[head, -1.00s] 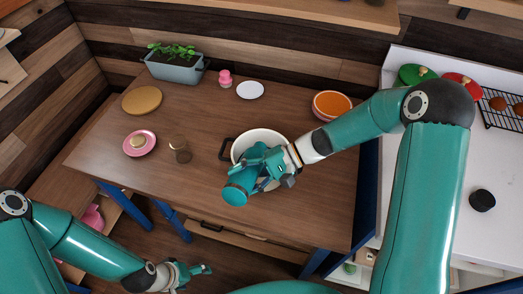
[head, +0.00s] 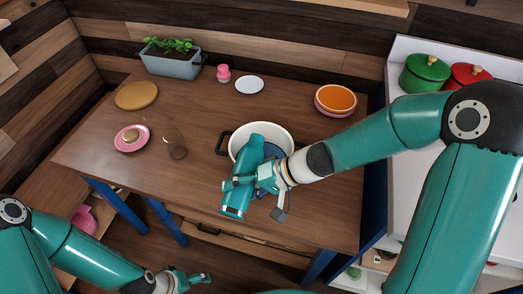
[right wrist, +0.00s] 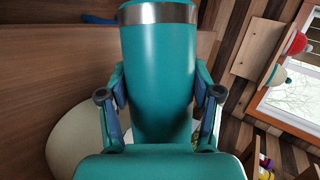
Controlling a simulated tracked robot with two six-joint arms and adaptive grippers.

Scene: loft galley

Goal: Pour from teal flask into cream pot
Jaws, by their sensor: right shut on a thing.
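The cream pot (head: 283,131) stands on the wooden table with a dark handle at its left. My right gripper (head: 250,183) is shut around the middle of the teal flask (head: 235,200). The flask is tilted above the pot, one end over the opening and the silver-banded end toward the near side. The flask hides part of the pot's inside; I cannot tell whether anything flows. In the right wrist view the flask (right wrist: 160,75) sits between both fingers, with the pale pot (right wrist: 70,140) behind. My left gripper (head: 188,281) is low at the front, away from the table; its opening is unclear.
A glass (head: 174,146), a pink plate (head: 143,138), a round board (head: 136,96), a planter (head: 172,66), a pink bottle (head: 223,74), a white saucer (head: 249,83) and orange-topped bowls (head: 336,99) stand around. Green (head: 424,72) and red (head: 468,76) pots are on the right counter.

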